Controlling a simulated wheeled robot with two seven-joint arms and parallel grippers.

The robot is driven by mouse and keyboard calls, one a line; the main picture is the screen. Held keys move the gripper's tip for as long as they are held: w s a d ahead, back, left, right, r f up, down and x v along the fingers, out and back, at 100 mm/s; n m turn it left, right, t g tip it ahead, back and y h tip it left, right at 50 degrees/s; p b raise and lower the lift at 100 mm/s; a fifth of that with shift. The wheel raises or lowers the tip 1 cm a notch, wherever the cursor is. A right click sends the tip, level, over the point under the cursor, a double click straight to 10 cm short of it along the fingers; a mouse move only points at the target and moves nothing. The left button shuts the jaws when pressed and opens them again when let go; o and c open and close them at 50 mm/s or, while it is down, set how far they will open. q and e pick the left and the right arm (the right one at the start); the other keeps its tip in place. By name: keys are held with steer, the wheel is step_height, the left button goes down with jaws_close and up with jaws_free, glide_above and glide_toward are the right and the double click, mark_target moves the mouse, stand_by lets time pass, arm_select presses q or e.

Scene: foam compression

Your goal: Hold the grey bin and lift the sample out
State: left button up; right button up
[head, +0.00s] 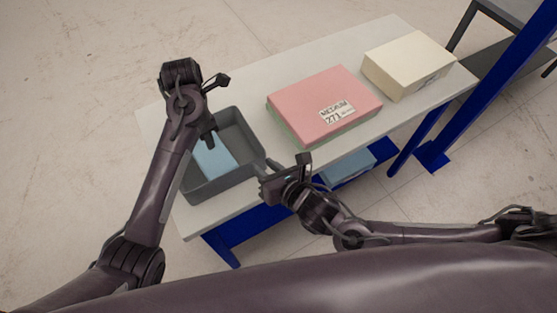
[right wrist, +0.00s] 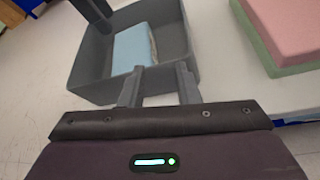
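The grey bin (head: 239,176) stands on the near left part of the white table, and it also shows in the right wrist view (right wrist: 92,88). The sample, a light blue block (head: 213,158), lies inside the bin towards its left side; it also shows in the right wrist view (right wrist: 131,50). My left gripper (head: 209,138) points down over the bin near the sample; its finger gap is hidden. My right gripper (head: 268,165) is at the bin's right wall. In the right wrist view its two fingers (right wrist: 160,84) are apart, with their tips at the near wall; I cannot tell whether they touch it.
A pink block (head: 310,95) with a "MEDIUM 271" label lies on a green layer right of the bin. A cream block (head: 405,62) sits further right on the white table (head: 240,92). A blue post (head: 490,95) stands beyond the table's right end.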

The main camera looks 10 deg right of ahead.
mark_target(259, 142)
steer(key=w+f, duration=0.1)
steer(key=w, duration=0.2)
steer(key=w+f+n+h, duration=0.1)
steer(key=w, duration=0.3)
steer(key=w+f+n+t, duration=0.1)
steer(key=w+f, duration=0.1)
steer(key=w, duration=0.2)
steer(key=shift+w+a+h, duration=0.1)
steer(key=shift+a+h, duration=0.15)
steer(key=shift+h, duration=0.05)
jaws_close()
stand_by(0.4)
